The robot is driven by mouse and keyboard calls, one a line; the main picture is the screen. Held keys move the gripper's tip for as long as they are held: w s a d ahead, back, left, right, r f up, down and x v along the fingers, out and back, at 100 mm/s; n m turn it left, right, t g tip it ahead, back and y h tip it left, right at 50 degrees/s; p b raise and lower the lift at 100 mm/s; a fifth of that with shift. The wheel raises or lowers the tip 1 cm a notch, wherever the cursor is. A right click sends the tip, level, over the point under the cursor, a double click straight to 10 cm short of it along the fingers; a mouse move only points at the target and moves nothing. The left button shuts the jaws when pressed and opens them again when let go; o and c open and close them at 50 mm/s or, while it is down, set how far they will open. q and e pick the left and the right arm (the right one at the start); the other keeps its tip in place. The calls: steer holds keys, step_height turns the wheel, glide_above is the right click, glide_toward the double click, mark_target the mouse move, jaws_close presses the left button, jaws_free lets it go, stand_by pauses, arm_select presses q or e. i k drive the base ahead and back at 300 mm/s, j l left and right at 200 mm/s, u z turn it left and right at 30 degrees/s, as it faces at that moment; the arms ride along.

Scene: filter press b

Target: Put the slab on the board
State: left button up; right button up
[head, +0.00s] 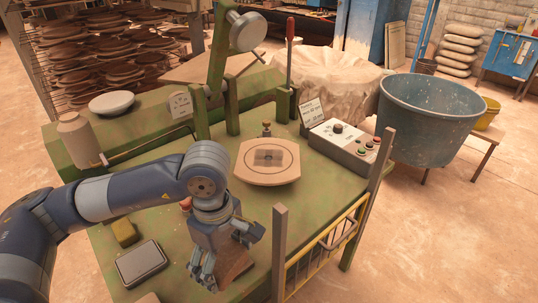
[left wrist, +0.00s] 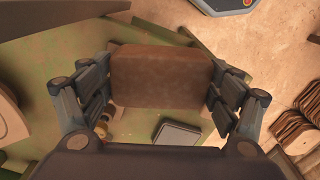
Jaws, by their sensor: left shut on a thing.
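The slab (head: 236,264) is a brown block, partly hidden by my left gripper (head: 228,255) near the front of the green press table. In the left wrist view the slab (left wrist: 160,77) sits between the two finger pairs of my left gripper (left wrist: 161,92), which is shut on its ends. I cannot tell how high it is above the table. The board (head: 268,172) is a pale, cut-cornered plate lying flat on the table, with a ring and a darker square marked on it. It is bare and lies beyond my gripper, up and to the right. My right gripper is not in view.
A control box (head: 345,148) stands right of the board, and a yellow rail (head: 330,243) lines the table's right front edge. The press arm (head: 217,55) and a red-handled lever (head: 290,65) rise behind. A grey-topped scale (head: 142,263) and yellow sponge (head: 124,233) lie left.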

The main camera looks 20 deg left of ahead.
mark_target(268, 157)
steer(key=i, duration=1)
